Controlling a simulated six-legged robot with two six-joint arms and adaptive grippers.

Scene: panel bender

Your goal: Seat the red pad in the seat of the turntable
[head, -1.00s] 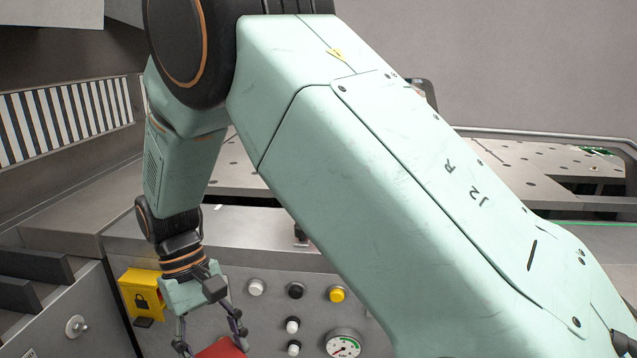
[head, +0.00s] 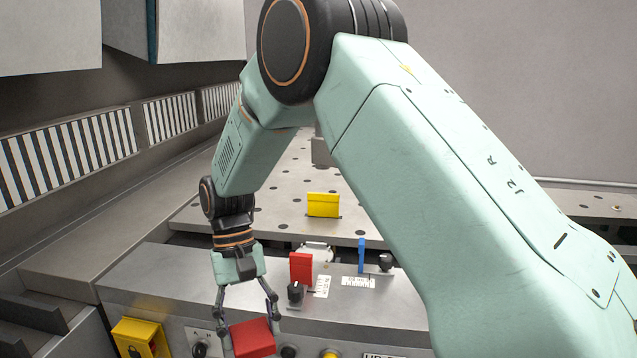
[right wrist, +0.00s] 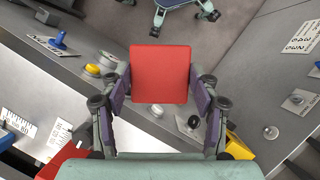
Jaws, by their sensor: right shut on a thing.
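My right gripper (head: 248,322) is shut on the red pad (head: 253,338), a flat red square block, in front of the console's front face. In the right wrist view the pad (right wrist: 160,74) sits between the two fingers (right wrist: 160,98), its broad face to the camera. A pale round part (head: 317,249) shows behind the console's top, partly covered by an upright red block (head: 301,268). I cannot tell whether this round part is the turntable, and no seat can be made out. My left gripper is not in view.
A blue upright piece (head: 361,254) and a black knob (head: 295,292) stand on the console top (head: 170,283). A yellow block (head: 322,205) stands on the perforated table (head: 285,187). A yellow lock box (head: 140,336) is at lower left. My right arm covers much of the right side.

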